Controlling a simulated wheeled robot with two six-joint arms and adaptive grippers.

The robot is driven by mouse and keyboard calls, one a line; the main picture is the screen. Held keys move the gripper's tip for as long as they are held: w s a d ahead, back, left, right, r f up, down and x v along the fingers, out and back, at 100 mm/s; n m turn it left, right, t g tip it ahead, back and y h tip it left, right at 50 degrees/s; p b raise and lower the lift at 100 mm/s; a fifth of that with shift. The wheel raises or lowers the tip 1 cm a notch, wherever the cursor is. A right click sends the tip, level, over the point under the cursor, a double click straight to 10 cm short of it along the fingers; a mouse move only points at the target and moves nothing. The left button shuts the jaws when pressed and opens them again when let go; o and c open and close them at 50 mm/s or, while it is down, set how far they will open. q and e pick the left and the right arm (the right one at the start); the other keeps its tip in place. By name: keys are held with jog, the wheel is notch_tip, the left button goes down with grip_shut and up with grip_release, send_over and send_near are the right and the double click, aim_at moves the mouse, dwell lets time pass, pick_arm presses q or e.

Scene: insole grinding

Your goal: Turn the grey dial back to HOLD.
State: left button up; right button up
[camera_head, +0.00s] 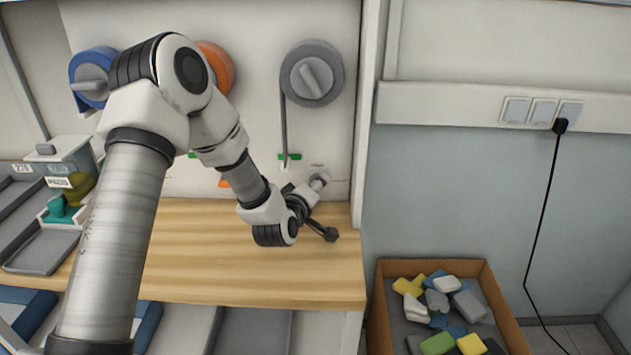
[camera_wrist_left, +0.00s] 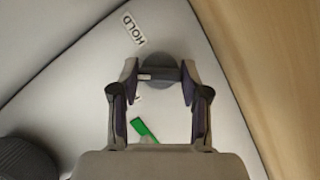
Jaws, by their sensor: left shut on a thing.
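The grey dial (camera_wrist_left: 158,66) is on the pale panel, between the fingertips of my left gripper (camera_wrist_left: 159,73) in the left wrist view. The gripper is shut on the dial, with one finger on each side. A pale strip on the dial runs towards the left finger. The HOLD label (camera_wrist_left: 133,30) is up and to the left of the dial, apart from that strip's line. My right gripper is out of view.
A large grey spool (camera_head: 311,73) with a hanging strap is above the gripper. Blue (camera_head: 92,76) and orange (camera_head: 216,66) spools are to its left. The wooden bench (camera_head: 200,265) is bare below the arm. A box of coloured blocks (camera_head: 380,290) stands at lower right.

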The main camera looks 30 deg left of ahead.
pick_arm(q)
jog(key=m+p, duration=0.1)
jog(key=m+g+y+p, duration=0.1)
jog(key=m+p, duration=0.1)
jog(key=m+g+p, duration=0.1)
jog(key=shift+d+r+m+y+p, duration=0.1)
jog(key=shift+r+m+y+p, duration=0.15)
jog(key=shift+m+y+p, duration=0.05)
jog(key=shift+m+g+y+p, duration=0.6)
jog(key=shift+m+p, duration=0.4)
jog(key=shift+p, duration=0.05)
jog(key=shift+f+m+g+y+p, duration=0.15)
jog(key=shift+m+g+y+p, duration=0.15)
jog(key=shift+m+p, duration=0.2)
jog(key=shift+w, duration=0.1)
jog(key=o, duration=1.1)
jog(key=shift+o, duration=0.2)
jog(key=shift+d, duration=0.1)
jog(key=v, duration=1.2)
jog(key=shift+f, duration=0.1)
